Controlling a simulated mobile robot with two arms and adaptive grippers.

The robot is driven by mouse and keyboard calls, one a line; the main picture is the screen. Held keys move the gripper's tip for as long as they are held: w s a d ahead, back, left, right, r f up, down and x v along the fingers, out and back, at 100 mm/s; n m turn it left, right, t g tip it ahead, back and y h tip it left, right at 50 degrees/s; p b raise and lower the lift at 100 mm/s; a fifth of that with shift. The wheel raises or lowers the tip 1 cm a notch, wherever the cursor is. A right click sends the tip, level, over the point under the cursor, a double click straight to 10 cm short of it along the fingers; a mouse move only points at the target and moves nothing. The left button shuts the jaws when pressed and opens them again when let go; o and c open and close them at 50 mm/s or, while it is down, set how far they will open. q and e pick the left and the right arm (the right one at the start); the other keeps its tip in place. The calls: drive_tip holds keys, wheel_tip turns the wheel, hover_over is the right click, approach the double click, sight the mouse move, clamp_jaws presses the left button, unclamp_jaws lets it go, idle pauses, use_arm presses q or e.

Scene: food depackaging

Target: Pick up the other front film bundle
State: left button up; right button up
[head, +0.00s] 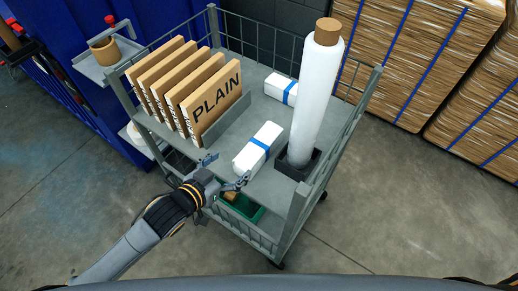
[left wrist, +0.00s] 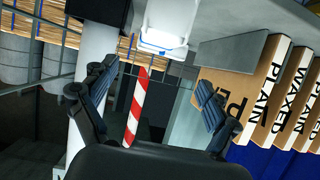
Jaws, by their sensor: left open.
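A white film bundle (head: 258,148) with a blue band lies on the cart's top shelf, near its front edge. A second white bundle (head: 281,88) with a blue band lies farther back on the same shelf. My left gripper (head: 226,170) is open and empty at the shelf's front edge, just left of and in front of the nearer bundle, apart from it. In the left wrist view a white bundle with a blue band (left wrist: 163,38) shows ahead, beyond the open fingers (left wrist: 155,92). My right gripper is not in view.
The cart shelf (head: 213,150) also holds upright cardboard pieces (head: 212,95), one marked PLAIN, at the left. A tall white roll (head: 315,95) stands in a dark holder (head: 296,166) at the right. Cart posts and a wire fence edge the shelf.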

sight(258, 144)
use_arm(q)
drive_tip(key=x, duration=0.5)
drive_tip(key=p+x, duration=0.1)
drive_tip(key=x, duration=0.2)
drive_tip(key=shift+w+d+r, duration=0.2)
drive_tip(key=shift+d, duration=0.15)
drive_tip(key=shift+w+d+f, duration=0.2)
drive_tip(key=shift+w+d, duration=0.2)
drive_tip(key=shift+w, duration=0.1)
drive_tip(key=p+x, duration=0.1)
drive_tip(key=x, duration=0.3)
drive_tip(key=shift+d+f, duration=0.1)
drive_tip(key=c, duration=1.3)
